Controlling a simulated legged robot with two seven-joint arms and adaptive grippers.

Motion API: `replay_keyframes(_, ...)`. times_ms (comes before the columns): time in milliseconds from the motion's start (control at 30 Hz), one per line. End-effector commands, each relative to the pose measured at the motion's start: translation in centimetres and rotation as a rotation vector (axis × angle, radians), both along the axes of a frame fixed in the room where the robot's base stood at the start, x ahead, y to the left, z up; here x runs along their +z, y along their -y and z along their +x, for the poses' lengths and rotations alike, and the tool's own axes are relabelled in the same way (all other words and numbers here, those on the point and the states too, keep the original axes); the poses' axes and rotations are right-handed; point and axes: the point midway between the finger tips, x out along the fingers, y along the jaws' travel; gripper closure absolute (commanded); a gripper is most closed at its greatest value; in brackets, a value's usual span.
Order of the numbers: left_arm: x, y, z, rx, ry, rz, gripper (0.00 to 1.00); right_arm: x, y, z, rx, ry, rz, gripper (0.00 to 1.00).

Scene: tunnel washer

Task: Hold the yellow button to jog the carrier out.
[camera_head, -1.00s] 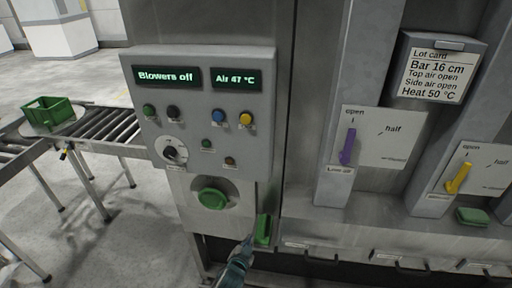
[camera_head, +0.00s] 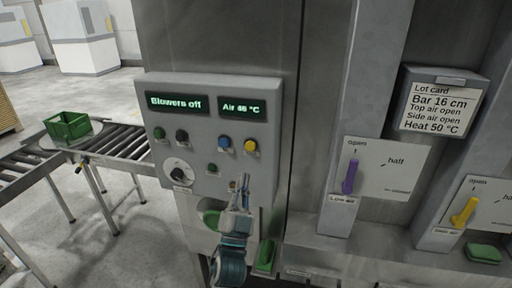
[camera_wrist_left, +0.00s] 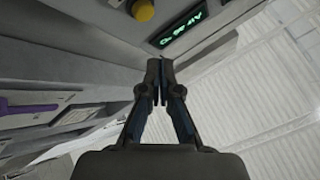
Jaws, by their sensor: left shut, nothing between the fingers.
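The yellow button (camera_head: 250,146) sits on the grey control panel (camera_head: 262,92), right of a blue button (camera_head: 224,143) and under the air display. My left gripper (camera_head: 240,180) is in front of the panel, below the yellow button and apart from it in the picture. Its fingers point up. In the left wrist view the gripper (camera_wrist_left: 158,66) is shut and empty, and the yellow button (camera_wrist_left: 143,10) shows at the top, left of the fingertips. My right gripper is not in view.
The panel displays (camera_head: 177,101) read "Blowers off" and "Air 46 °C". A green knob (camera_head: 211,216) is partly hidden behind my left arm. A green handle (camera_head: 265,254) is low on the right. A roller conveyor (camera_head: 120,141) with a green crate (camera_head: 68,127) stands at left.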

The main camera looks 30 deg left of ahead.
Motion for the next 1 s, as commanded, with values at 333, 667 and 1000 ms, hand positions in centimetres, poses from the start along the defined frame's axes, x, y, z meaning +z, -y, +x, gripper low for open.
replay_keyframes(333,3.3,0.2,-2.3,0.028,0.094,0.034,1.0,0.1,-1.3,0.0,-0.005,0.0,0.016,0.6)
replay_keyframes(667,3.3,0.2,-2.0,0.027,0.092,0.033,1.0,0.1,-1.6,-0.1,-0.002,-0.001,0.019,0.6)
replay_keyframes(1000,3.1,-0.8,2.0,0.028,0.091,0.034,1.0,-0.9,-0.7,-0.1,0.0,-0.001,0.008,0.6)
